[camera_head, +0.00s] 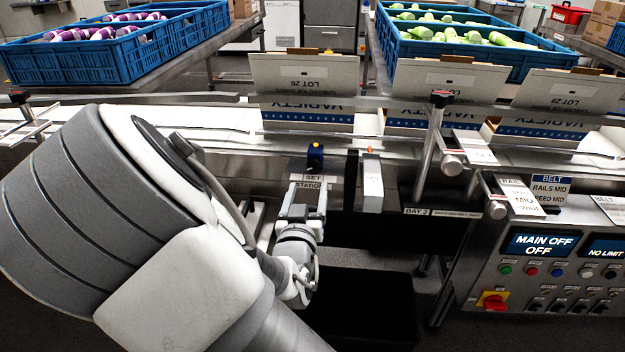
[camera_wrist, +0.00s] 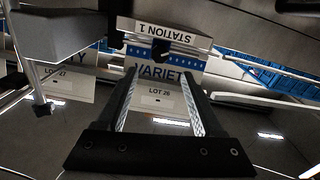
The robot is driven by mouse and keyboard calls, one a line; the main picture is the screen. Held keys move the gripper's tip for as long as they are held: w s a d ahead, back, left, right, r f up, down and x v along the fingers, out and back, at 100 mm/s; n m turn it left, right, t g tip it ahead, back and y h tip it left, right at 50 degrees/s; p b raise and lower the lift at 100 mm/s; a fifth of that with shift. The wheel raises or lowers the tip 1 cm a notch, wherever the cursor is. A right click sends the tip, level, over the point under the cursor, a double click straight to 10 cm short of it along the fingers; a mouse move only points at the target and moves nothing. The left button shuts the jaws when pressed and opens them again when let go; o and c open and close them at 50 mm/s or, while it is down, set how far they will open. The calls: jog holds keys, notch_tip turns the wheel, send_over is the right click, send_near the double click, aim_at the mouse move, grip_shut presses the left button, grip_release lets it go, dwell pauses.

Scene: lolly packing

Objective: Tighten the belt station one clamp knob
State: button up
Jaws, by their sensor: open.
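A label reading STATION 1 (camera_wrist: 165,32) is on the belt side in the wrist view; it shows partly in the camera_head view (camera_head: 312,183). A small dark knob-like part (camera_wrist: 160,50) sits just under this label in the wrist view, probably the clamp knob. A dark blue part with an orange top (camera_head: 315,156) stands above the label in the camera_head view; I cannot tell if it is the same part. My gripper (camera_head: 304,190) is open and empty, pointing at the label. In the wrist view its fingertips (camera_wrist: 159,74) are apart, with the dark part beyond them, roughly centred.
Variety cartons (camera_head: 305,80) stand along the belt. A grey block with an orange top (camera_head: 372,185) is just right of my gripper. A post with a black knob (camera_head: 441,98) and a control panel (camera_head: 540,265) reading MAIN OFF are further right. Blue crates (camera_head: 130,62) stand behind.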

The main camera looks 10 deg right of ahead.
aim_at(313, 167)
jog(key=b+x, duration=0.1)
jog(key=x, duration=0.8)
jog(key=shift+s, duration=0.1)
grip_shut()
